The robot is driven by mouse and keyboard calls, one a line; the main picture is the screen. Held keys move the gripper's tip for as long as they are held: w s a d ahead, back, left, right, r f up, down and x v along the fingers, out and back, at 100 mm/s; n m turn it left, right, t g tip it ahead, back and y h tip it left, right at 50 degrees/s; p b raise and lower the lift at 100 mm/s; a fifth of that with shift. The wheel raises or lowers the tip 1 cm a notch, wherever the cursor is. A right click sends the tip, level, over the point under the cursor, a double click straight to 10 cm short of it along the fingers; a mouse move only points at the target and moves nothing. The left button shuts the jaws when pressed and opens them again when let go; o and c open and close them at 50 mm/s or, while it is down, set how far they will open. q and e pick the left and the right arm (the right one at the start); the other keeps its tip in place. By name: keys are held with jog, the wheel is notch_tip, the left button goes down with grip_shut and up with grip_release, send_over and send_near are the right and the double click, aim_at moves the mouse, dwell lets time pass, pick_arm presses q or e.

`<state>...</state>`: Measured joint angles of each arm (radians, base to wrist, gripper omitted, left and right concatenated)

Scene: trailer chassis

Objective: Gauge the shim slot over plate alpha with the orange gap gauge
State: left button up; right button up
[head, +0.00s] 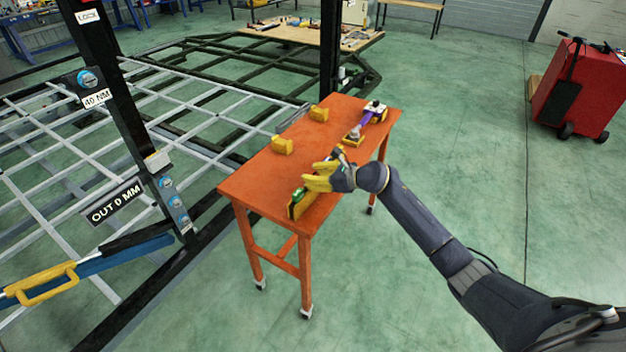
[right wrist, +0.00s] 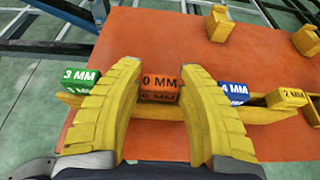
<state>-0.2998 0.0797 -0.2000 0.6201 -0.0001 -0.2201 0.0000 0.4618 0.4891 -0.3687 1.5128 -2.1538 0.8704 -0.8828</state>
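The orange gap gauge (right wrist: 160,84), marked 0 MM, is a small block in a row of gauges in a yellow rack (right wrist: 266,114). My right gripper (right wrist: 161,66) has yellow fingers on both sides of it, close to its sides. I cannot tell whether they press on it. The block still lines up with its neighbours. In the head view my right gripper (head: 318,178) is over the front part of the orange table and hides the orange gauge; the rack (head: 295,208) shows beside it. My left gripper is not in view. I cannot identify plate alpha or the shim slot.
A green 3 MM (right wrist: 80,78), a blue 4 MM (right wrist: 233,93) and a yellow 2 MM gauge (right wrist: 287,97) stand close around. Yellow blocks (head: 282,145) and a purple-handled tool (head: 367,118) lie on the orange table (head: 262,180). The dark post (head: 127,110) and grey frame (head: 60,205) stand left.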

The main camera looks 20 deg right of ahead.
jog(key=c, duration=0.3)
jog(key=shift+c, duration=0.2)
jog(key=shift+r, duration=0.1)
